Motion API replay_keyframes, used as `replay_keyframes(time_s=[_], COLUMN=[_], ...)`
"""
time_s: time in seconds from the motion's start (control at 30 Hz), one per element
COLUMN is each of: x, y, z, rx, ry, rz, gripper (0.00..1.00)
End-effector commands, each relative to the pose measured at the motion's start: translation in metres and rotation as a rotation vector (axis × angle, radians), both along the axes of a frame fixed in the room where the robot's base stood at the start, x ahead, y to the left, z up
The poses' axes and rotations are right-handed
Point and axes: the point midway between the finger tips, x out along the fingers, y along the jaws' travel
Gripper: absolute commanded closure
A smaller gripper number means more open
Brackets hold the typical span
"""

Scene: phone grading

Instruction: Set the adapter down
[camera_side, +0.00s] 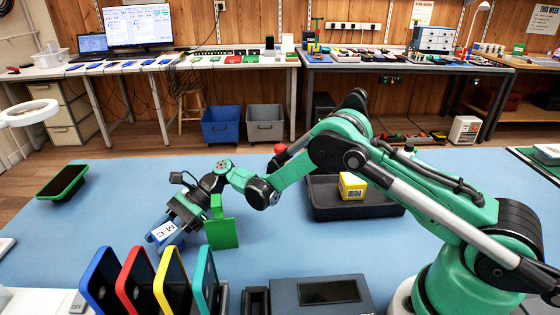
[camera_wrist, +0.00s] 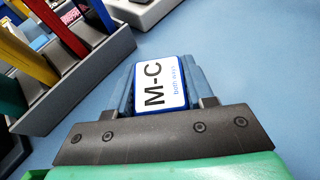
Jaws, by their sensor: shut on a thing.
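The adapter is a small blue block with a white label reading "M-C" (camera_side: 163,231), and it also shows in the wrist view (camera_wrist: 160,86). My gripper (camera_side: 172,222) is shut on it, with a finger on each side of the block in the wrist view. In the side view the adapter is low over the blue mat, left of a green upright plate and behind the row of coloured phones. I cannot tell whether its underside touches the mat.
Phones in red, yellow and teal cases stand in a rack (camera_wrist: 95,75) close by. A green-cased device (camera_side: 64,182) lies at the mat's left. A black tray (camera_side: 330,205) holds a yellow box (camera_side: 352,186). The blue mat (camera_side: 120,190) is clear behind the adapter.

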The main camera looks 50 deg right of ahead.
Motion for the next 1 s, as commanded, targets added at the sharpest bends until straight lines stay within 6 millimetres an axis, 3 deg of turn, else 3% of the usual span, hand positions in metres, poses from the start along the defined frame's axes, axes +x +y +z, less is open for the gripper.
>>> replay_keyframes(time_s=[0.17,0.2,0.3,0.7,1.0], x=[0.0,0.0,0.0,0.0,0.001], y=[0.0,0.0,0.0,-0.002,-0.06], z=[-0.002,-0.003,-0.003,0.002,0.025], rx=[0.0,0.0,0.0,0.0,0.0], ry=[0.0,0.0,0.0,0.001,0.001], rz=[0.0,0.0,0.0,-0.001,-0.006], gripper=[1.0,0.51,0.22,0.22,0.22])
